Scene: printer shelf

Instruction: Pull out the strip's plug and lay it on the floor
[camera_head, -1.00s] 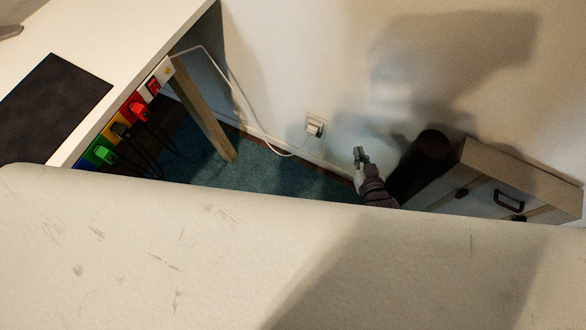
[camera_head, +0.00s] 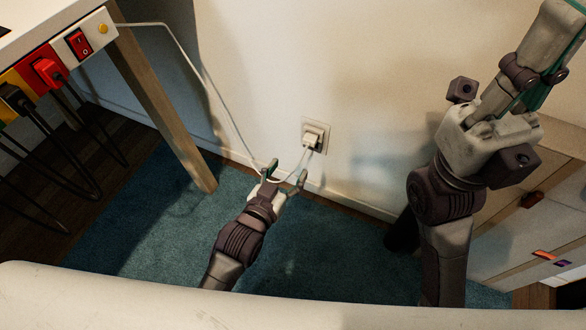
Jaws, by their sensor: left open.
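The strip's white plug (camera_head: 311,140) sits in the wall socket (camera_head: 322,129) low on the wall. Its pale cord (camera_head: 225,110) loops down near the floor, then runs up to the power strip (camera_head: 97,29) on the desk's edge. My left gripper (camera_head: 286,174) is open and empty, with its green-tipped fingers apart below and left of the plug. The cord passes by the fingers; I cannot tell if they touch it. My right arm stands at the right, and its gripper is not clearly in view.
The strip carries a red plug (camera_head: 48,71) and a black plug (camera_head: 14,97) with hanging black cords. A wooden desk leg (camera_head: 165,105) stands left of my left gripper. Blue carpet (camera_head: 330,245) lies bare below the socket. A cabinet (camera_head: 520,235) stands at the right.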

